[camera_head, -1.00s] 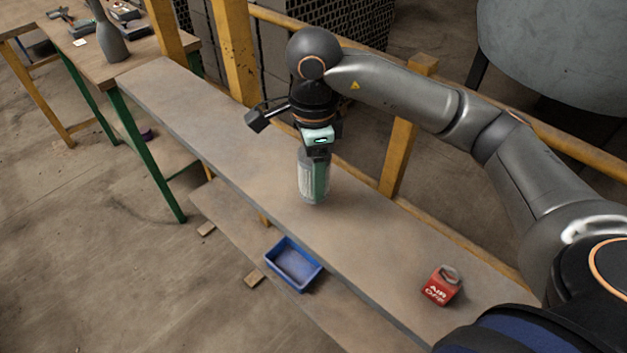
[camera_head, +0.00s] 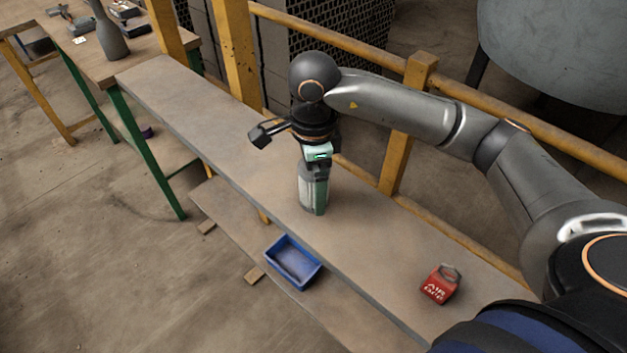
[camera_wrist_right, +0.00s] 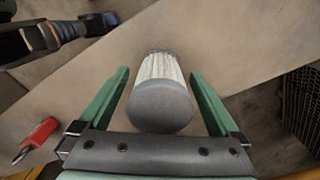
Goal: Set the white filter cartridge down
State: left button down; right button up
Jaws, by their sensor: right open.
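The white filter cartridge (camera_head: 306,191) is at the middle of the long bench in the head view, upright, with its lower end at the bench top. In the right wrist view the cartridge (camera_wrist_right: 160,98) shows a grey round end cap and white pleated sides. My right gripper (camera_head: 314,186) points down over it, with its green fingers around it. In the right wrist view the gripper (camera_wrist_right: 160,74) is open, and a gap shows between each finger and the cartridge. My left gripper is not in view.
A red padlock-like block (camera_head: 440,284) sits on the bench (camera_head: 215,125) to the right. A blue tray (camera_head: 293,262) lies on the lower shelf. A yellow rail (camera_head: 345,43) and posts run behind the bench. The bench left of the cartridge is clear.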

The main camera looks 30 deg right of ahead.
notch_tip(320, 180, up, 12)
jog(key=shift+r, duration=0.2)
dwell(0.4)
dwell(0.5)
